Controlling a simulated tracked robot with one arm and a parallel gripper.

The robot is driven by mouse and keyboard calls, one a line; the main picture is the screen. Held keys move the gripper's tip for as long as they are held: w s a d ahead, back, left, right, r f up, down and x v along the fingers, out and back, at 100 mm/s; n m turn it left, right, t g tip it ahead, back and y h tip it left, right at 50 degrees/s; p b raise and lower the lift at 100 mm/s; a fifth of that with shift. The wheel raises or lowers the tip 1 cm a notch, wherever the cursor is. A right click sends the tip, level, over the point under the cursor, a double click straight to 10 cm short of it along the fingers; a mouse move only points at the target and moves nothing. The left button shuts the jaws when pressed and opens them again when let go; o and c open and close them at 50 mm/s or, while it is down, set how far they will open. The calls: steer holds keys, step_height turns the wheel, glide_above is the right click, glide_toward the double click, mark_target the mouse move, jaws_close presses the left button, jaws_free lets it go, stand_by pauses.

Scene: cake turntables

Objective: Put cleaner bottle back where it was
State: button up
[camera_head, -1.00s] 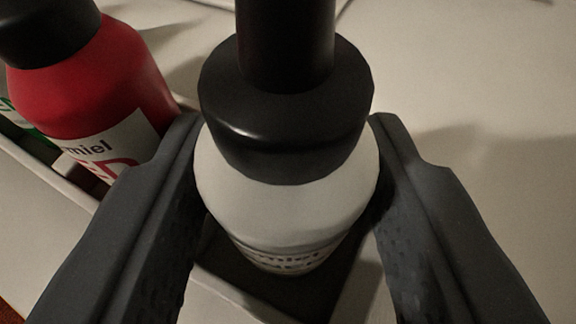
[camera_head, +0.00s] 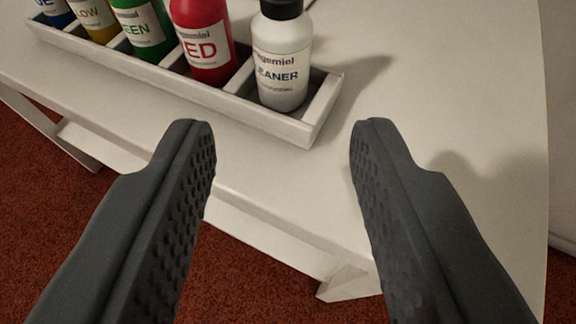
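The cleaner bottle (camera_head: 281,68) is white with a black cap and a label reading "EANER" in part. It stands upright in the right end compartment of a white divided rack (camera_head: 318,112) on the table. My gripper (camera_head: 282,135) is wide open and empty. Its two dark, dimpled fingers are apart from the bottle and on the near side of the rack, with the table edge showing between them. The top of the bottle's cap is cut off by the upper picture edge.
A red bottle (camera_head: 204,40), a green bottle (camera_head: 140,30), a yellow bottle (camera_head: 93,18) and a blue bottle (camera_head: 54,10) fill the other compartments to the left. The white table (camera_head: 440,90) is clear to the right. Red carpet (camera_head: 60,220) lies below the table edge.

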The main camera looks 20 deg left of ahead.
steer(key=shift+s, duration=0.15)
steer(key=shift+r, duration=0.1)
steer(key=w+d+r+m+t+h, duration=0.1)
steer(key=d+r, duration=0.3)
steer(key=r, duration=0.6)
steer(key=w+d+r+m+h, duration=0.15)
steer(key=d+r, duration=0.25)
steer(key=r, duration=0.6)
steer(key=w+d+r+t+h, duration=0.15)
steer(key=d+r, duration=0.25)
steer(key=r, duration=0.5)
steer(key=s+d+r+m, duration=0.1)
steer(key=s+r, duration=0.7)
steer(key=r, duration=0.4)
steer(key=s+d+r+m+h, duration=0.1)
steer(key=s+d+r, duration=0.1)
steer(key=s+r, duration=0.6)
step_height(320, 180, up, 4)
steer(key=shift+r+t+h, duration=0.15)
steer(key=shift+t+h, duration=0.15)
steer(key=shift+t, duration=0.05)
